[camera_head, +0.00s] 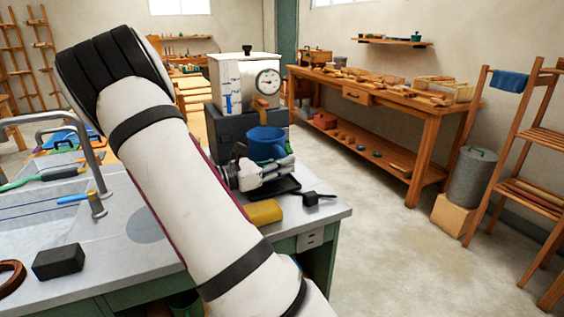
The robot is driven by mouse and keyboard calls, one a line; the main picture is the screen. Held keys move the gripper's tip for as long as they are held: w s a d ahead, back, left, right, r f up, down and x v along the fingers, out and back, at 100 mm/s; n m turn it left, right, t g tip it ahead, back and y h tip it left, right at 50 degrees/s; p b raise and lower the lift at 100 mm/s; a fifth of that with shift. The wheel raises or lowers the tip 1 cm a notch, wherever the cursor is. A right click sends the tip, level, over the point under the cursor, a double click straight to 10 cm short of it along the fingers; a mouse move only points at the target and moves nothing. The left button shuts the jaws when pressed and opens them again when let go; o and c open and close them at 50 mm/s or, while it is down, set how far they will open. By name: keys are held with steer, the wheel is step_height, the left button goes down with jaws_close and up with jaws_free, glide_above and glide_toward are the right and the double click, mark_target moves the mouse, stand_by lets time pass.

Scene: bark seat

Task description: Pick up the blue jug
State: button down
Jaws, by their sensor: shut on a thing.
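The blue jug (265,144) is at the right end of the near workbench, in front of a white and dark machine with a round dial. My gripper (279,168) is at the jug's lower front side, shut on it. My white arm reaches across the bench from the lower right and bends back at the upper left. The fingers hide the jug's lower part. I cannot tell whether the jug's base touches anything beneath it.
The dial machine (243,82) stands right behind the jug. A black tray (283,188), a yellow block (264,212) and a small dark tool (312,198) lie close by on the grey bench top (140,262). A metal tap (75,125) rises at left. Open floor lies right.

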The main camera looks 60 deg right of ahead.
steer(key=s+a+r+p, duration=0.1)
steer(key=s+a, duration=0.7)
steer(key=a, duration=0.1)
steer(key=shift+s, duration=0.15)
steer(key=c, duration=2.3)
jaws_free()
steer(key=shift+r, duration=0.1)
jaws_close()
steer(key=shift+r+p, duration=0.1)
steer(key=shift+p, duration=0.25)
